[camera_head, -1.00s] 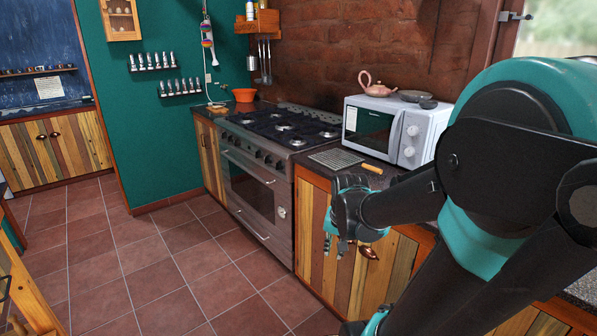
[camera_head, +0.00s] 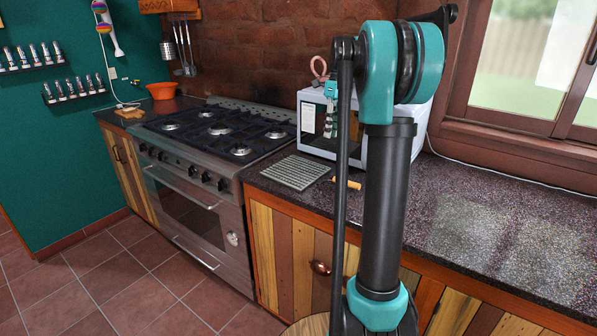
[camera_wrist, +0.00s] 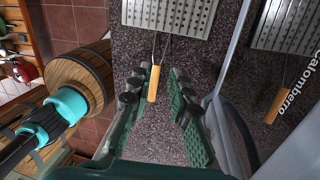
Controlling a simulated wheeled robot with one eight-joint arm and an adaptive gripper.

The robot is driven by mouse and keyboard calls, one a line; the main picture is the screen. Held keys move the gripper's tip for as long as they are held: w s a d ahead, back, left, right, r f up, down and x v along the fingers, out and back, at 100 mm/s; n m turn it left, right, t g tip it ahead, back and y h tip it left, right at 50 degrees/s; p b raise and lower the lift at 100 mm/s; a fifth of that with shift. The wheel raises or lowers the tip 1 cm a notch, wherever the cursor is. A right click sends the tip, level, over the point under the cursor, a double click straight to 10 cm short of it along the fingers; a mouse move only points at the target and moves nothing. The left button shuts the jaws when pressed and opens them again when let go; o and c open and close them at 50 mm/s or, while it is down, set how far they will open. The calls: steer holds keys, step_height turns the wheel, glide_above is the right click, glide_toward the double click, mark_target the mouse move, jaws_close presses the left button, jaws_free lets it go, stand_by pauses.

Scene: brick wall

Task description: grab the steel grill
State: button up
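The steel grill (camera_head: 295,172) is a flat slotted metal plate with a wooden handle (camera_head: 347,183). It lies on the dark speckled counter between the stove and the microwave. In the wrist view the grill plate (camera_wrist: 170,14) is at the top, cut off by the frame, with its wire neck and wooden handle (camera_wrist: 153,84) pointing down toward me. My gripper (camera_wrist: 160,78) is open and empty, its green ribbed fingers seen on either side of the handle. It appears above the counter, not touching the grill. In the head view my gripper (camera_head: 331,108) is small, in front of the microwave and partly hidden by my arm.
The microwave (camera_head: 313,112) stands right behind the grill; its glossy door mirrors the grill in the wrist view. The gas stove (camera_head: 215,135) is to the left. A round wooden top (camera_head: 308,326) is low in front of the cabinets. The counter (camera_head: 480,215) to the right is clear.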

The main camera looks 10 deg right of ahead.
glide_above(324, 175)
steer(key=s, duration=0.4)
steer(key=f, duration=1.1)
steer(key=shift+s+a, duration=0.1)
steer(key=shift+a, duration=0.3)
steer(key=shift+s+a+f, duration=0.1)
steer(key=shift+s+f, duration=0.05)
steer(key=shift+f, duration=1.2)
steer(key=shift+s+a+f, duration=0.1)
steer(key=shift+s+f, duration=0.05)
steer(key=shift+f, duration=1.2)
jaws_close()
